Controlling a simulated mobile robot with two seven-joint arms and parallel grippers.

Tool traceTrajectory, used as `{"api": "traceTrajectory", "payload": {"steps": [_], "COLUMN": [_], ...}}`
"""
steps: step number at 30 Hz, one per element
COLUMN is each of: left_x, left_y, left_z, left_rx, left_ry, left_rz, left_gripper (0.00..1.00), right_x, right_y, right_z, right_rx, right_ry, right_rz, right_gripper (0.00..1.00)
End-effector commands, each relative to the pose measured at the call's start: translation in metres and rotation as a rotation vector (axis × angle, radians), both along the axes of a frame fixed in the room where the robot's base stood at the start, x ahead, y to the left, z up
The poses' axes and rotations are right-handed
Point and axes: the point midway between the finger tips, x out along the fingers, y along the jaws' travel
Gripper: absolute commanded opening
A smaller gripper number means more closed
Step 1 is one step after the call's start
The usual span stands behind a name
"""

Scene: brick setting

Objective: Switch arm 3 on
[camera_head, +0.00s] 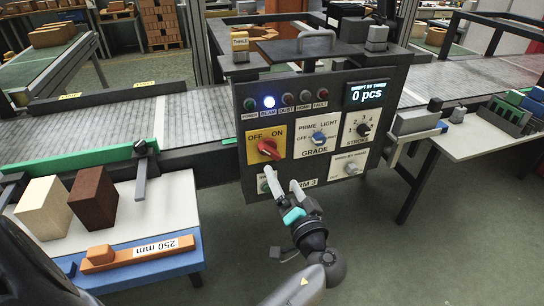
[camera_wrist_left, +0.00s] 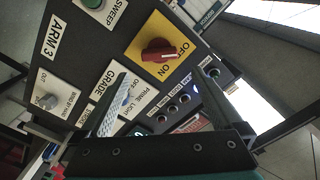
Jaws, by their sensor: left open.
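The ARM 3 panel (camera_head: 330,112) carries a red rotary knob (camera_head: 269,149) on a yellow OFF/ON plate (camera_head: 254,136). The knob's handle lies aslant, its upper-left end towards OFF. The knob (camera_wrist_left: 158,50) also shows in the left wrist view, ahead of and roughly between my fingers. My left gripper (camera_head: 281,182) is open and empty, just below the yellow plate. It appears apart from the knob; the exact gap is hard to tell. Its fingers (camera_wrist_left: 165,75) show in the wrist view too. My right gripper is not in view.
The panel also has a GRADE selector (camera_head: 319,137), a STROKE dial (camera_head: 363,129), a lower switch (camera_head: 351,168) and a green button (camera_head: 266,186). The BEAM lamp (camera_head: 269,101) is lit; the display (camera_head: 366,93) reads 0 pcs. Blocks stand on a left table (camera_head: 178,207).

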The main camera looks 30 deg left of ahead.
Motion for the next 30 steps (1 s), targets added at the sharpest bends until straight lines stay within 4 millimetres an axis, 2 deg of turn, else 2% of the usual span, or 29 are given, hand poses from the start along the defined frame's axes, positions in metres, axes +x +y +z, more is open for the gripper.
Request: {"api": "traceTrajectory", "payload": {"steps": [6,12,18,27,30], "left_x": [0.032,0.054,0.064,0.065,0.065], "left_y": [0.038,0.063,0.074,0.076,0.075], "left_z": [0.001,0.000,-0.001,-0.001,-0.001], "left_rx": [0.002,0.001,-0.001,-0.002,-0.002], "left_ry": [-0.001,0.002,0.002,0.003,0.003], "left_rz": [0.001,0.000,-0.002,-0.001,-0.001], "left_gripper": [1.00,1.00,1.00,1.00,0.89], "right_x": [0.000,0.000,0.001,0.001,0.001], "right_y": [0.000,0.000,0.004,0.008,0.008], "right_z": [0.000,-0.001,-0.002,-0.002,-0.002], "right_rx": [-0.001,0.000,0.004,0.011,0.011], "right_ry": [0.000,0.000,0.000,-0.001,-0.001], "right_rz": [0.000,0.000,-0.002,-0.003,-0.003], "right_gripper": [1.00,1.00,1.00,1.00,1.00]}}
